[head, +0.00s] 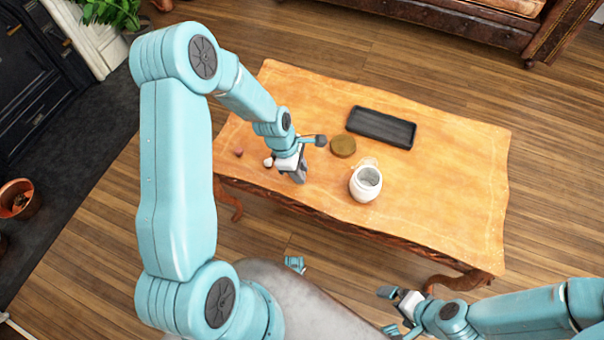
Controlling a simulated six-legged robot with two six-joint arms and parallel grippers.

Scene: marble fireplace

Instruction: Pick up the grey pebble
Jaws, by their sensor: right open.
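A small pale, rounded object (268,162) lies on the wooden table just left of my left gripper; it is too small to tell whether it is the grey pebble. A small purplish-brown object (238,153) lies further left. No other pebble shows clearly, and one could be hidden behind my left gripper. My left gripper (309,158) is over the left part of the table with its fingers apart, and I see nothing between them. My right gripper (391,311) is open and empty, in front of the table's near edge at the lower right.
A white jar (362,194) with a grey inside stands right of my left gripper. An olive-brown disc (343,147) and a black tray (381,127) lie behind it. The table's (455,190) right part is clear. A brown sofa (470,25) stands at the back.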

